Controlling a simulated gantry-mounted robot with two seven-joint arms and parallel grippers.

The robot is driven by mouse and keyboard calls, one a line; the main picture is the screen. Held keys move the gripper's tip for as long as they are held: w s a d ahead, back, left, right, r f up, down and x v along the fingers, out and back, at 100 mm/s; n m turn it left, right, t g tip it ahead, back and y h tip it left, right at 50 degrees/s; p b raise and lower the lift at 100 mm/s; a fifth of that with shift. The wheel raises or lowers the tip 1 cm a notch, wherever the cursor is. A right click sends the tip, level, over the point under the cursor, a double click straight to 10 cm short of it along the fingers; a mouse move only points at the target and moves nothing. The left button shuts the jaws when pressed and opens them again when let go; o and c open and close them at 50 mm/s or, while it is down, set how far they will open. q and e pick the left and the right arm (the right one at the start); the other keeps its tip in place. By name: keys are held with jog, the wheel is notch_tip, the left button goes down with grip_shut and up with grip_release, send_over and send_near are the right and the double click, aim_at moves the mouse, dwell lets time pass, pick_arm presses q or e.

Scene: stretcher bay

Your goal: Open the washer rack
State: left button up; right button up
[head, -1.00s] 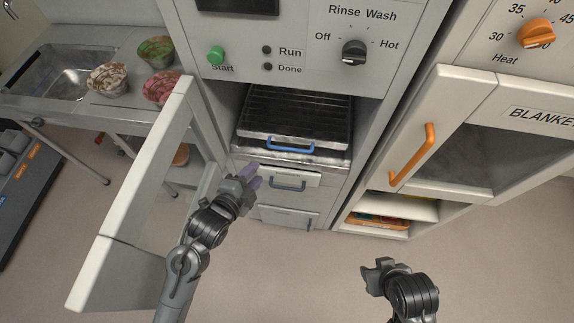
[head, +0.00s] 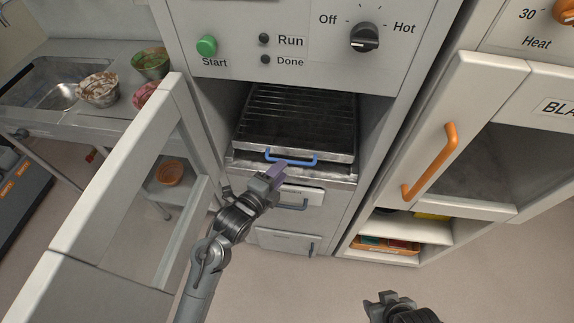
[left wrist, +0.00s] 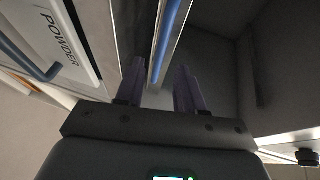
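The washer rack (head: 300,117) is a dark wire rack with a metal front edge, inside the washer opening in the head view. Its blue bar handle (head: 303,162) is on the front. My left gripper (head: 277,171) is just in front of this handle, near its left end. In the left wrist view, the purple fingers (left wrist: 158,88) are apart, with the blue handle (left wrist: 168,40) running into the gap between them. No contact shows. My right gripper (head: 380,300) is low in the head view, away from the washer; its fingers are partly cut off.
The washer's glazed door (head: 118,180) stands open at left, beside my left arm. Below the rack is a powder drawer (head: 305,195) with its own blue handle. A cabinet with an orange handle (head: 430,162) is at right. Stained bowls (head: 98,90) stand on the left counter.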

pick_arm(q)
jog(key=shift+b+x, duration=0.4)
jog(key=shift+x, duration=1.9)
jog(key=shift+c, duration=0.2)
grip_shut()
